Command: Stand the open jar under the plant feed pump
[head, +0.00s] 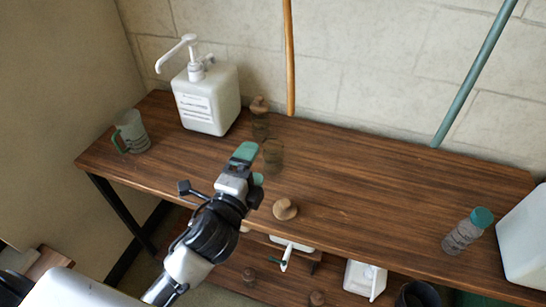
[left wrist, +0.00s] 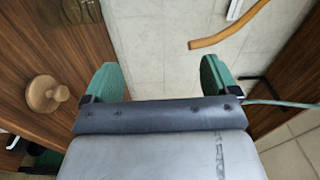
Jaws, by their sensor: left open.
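A clear open jar (head: 273,152) stands upright on the brown tabletop, just right of my left gripper's fingertips. A white pump container (head: 207,100) stands at the back left, its nozzle pointing left; its label is too small to read, so I cannot tell whether it is the plant feed. My left gripper (head: 250,166) is open with green fingers, over the table near the jar. In the left wrist view the gap between the fingers (left wrist: 160,80) is empty. My right gripper is not in view.
A cork-stoppered jar (head: 259,119) stands behind the open jar. A loose wooden stopper (head: 285,208) lies nearer the front edge. More pump containers (head: 365,280) show below. The centre right tabletop is clear.

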